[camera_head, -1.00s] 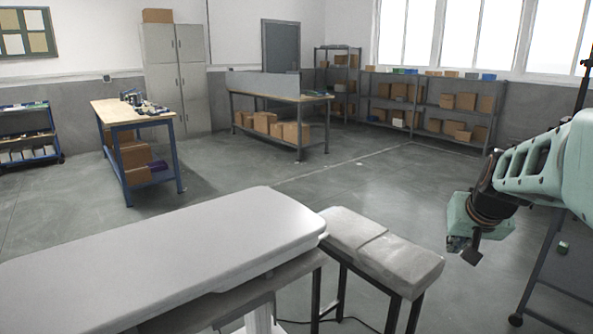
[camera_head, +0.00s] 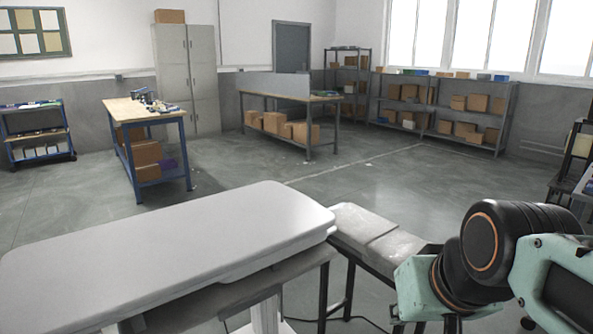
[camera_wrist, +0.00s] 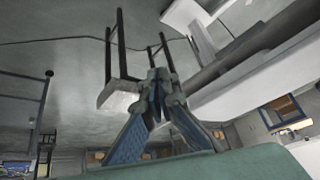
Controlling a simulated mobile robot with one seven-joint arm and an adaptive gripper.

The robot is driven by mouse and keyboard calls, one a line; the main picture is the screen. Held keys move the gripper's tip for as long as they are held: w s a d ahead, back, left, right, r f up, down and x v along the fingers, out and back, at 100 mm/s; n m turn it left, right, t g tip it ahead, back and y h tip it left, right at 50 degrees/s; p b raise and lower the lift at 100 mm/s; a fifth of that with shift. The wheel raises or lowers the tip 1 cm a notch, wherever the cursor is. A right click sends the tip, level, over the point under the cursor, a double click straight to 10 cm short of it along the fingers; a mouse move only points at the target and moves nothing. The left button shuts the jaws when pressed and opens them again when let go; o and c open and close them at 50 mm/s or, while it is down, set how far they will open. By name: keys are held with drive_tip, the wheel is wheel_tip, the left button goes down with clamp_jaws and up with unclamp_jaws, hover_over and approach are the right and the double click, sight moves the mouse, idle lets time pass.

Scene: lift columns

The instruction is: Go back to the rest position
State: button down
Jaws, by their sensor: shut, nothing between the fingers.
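My gripper (camera_wrist: 157,82) shows in the wrist view with its two blue-grey fingers meeting at the tips and nothing between them. In the head view my arm is at the lower right, its green wrist end in front of the low grey bench (camera_head: 375,238). The fingers are mostly cut off or hidden there. The bench also shows in the wrist view (camera_wrist: 118,98), beyond the fingers. I cannot tell the gap between gripper and bench.
A long white padded table (camera_head: 170,235) fills the lower left, close to the bench. A wooden-topped workbench (camera_head: 145,112), a second table (camera_head: 300,97) and shelves with boxes (camera_head: 440,105) stand farther back. The middle floor (camera_head: 330,180) is clear.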

drive_tip(key=s+a+f+g, duration=0.1)
drive_tip(key=s+a+f, duration=0.2)
drive_tip(key=s+f, duration=0.15)
wheel_tip(320, 180, up, 28)
drive_tip(key=p, duration=2.7)
drive_tip(key=shift+s+d+r+h, duration=0.15)
drive_tip(key=shift+s+r+h, duration=0.05)
drive_tip(key=shift+r+h, duration=0.1)
